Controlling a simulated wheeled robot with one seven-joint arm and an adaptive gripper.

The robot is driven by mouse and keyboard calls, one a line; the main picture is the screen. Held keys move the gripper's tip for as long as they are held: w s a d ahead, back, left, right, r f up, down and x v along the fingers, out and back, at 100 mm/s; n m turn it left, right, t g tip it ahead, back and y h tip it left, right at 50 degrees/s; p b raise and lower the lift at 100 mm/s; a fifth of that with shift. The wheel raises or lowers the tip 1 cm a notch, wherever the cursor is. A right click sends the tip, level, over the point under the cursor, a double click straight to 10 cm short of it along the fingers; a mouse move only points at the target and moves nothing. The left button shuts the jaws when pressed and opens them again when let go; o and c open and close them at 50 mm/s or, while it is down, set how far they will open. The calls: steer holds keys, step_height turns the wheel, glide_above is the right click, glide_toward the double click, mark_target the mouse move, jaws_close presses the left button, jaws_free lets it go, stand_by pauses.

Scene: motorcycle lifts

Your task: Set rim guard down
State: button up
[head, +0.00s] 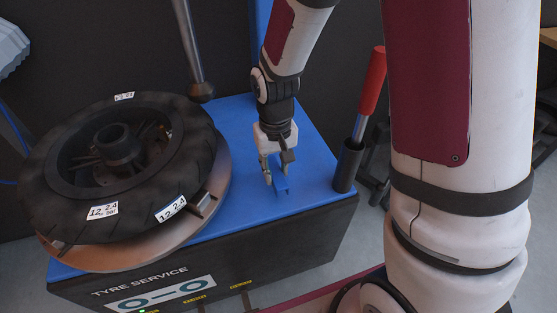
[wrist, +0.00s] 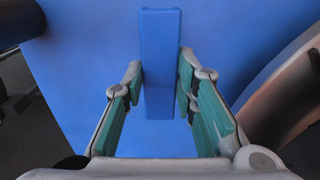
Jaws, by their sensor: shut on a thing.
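The rim guard (head: 281,187) is a small blue channel-shaped piece, close in colour to the blue machine top (head: 315,160). My gripper (head: 269,175) is over the bare part of that top, right of the tyre, and points down. In the wrist view the rim guard (wrist: 161,65) is a long blue bar between the two green-padded fingers of my gripper (wrist: 160,85). The fingers are shut on it from both sides. I cannot tell whether its underside touches the blue top.
A black tyre (head: 75,195) with labels lies on a round turntable (head: 130,258) at the left. A red-handled lever (head: 373,80) stands in a black holder (head: 347,165) on the right. A metal post (head: 188,45) rises behind. Blue surface around my gripper is clear.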

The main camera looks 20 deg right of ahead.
steer(key=w+d, duration=0.1)
steer(key=w, duration=0.1)
steer(key=w+d, duration=0.1)
steer(key=w, duration=0.1)
steer(key=w+b, duration=0.1)
steer(key=w, duration=0.1)
steer(key=shift+w+d+f, duration=0.3)
steer(key=shift+d+f, duration=0.05)
steer(key=shift+d, duration=0.05)
steer(key=shift+w+d+f, duration=0.1)
steer(key=shift+w+f, duration=0.05)
steer(key=shift+f, duration=0.15)
steer(key=shift+f+b, duration=0.8)
steer(key=shift+f, duration=0.65)
steer(key=shift+f, duration=0.15)
steer(key=o, duration=0.9)
steer(key=shift+o, duration=0.2)
